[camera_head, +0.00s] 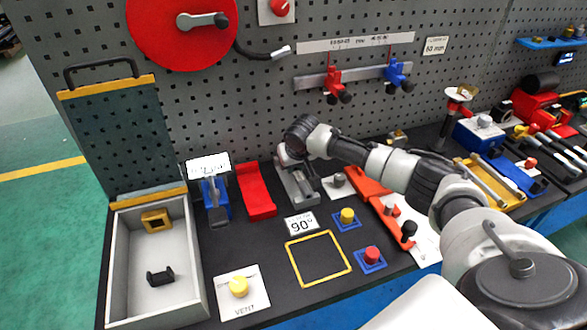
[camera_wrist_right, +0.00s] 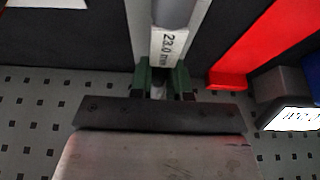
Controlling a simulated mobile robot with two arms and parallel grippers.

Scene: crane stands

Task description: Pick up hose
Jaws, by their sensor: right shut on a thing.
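A short dark hose (camera_head: 250,52) with a silver end runs out from the red disc (camera_head: 185,30) on the pegboard. My right gripper (camera_head: 290,160) is away from it, low over a grey stand (camera_head: 297,190) on the bench. In the right wrist view, the green fingers of this gripper (camera_wrist_right: 160,80) are close together on a small grey piece (camera_wrist_right: 157,91). Just past the fingers are a white label reading "23.0 mm" (camera_wrist_right: 169,44) and a grey rounded part (camera_wrist_right: 172,10). My left gripper is out of view.
A red tray (camera_head: 256,190) and a blue holder (camera_head: 215,200) stand left of the stand. A grey open bin (camera_head: 120,265) is at the far left. Knobs and a yellow square outline (camera_head: 319,258) lie in front. The pegboard rises close behind.

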